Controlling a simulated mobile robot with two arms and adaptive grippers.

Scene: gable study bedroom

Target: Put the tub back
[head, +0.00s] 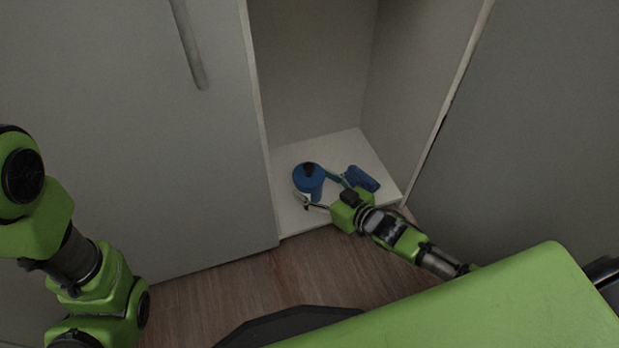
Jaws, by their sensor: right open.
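A blue tub (308,174) with a dark spot on top stands upright on the white floor of an open cabinet. My right gripper (316,188) reaches into the cabinet from the lower right. Its fingers are open, one on the near side of the tub and one toward its right side. I cannot tell whether they touch it. My left arm comes in at the left edge of the head view; its gripper is not in view.
A dark blue object (361,179) lies on the cabinet floor (345,150), right of the tub and close to my right gripper. Grey door panels (200,170) flank the opening. Wooden floor (240,290) lies in front.

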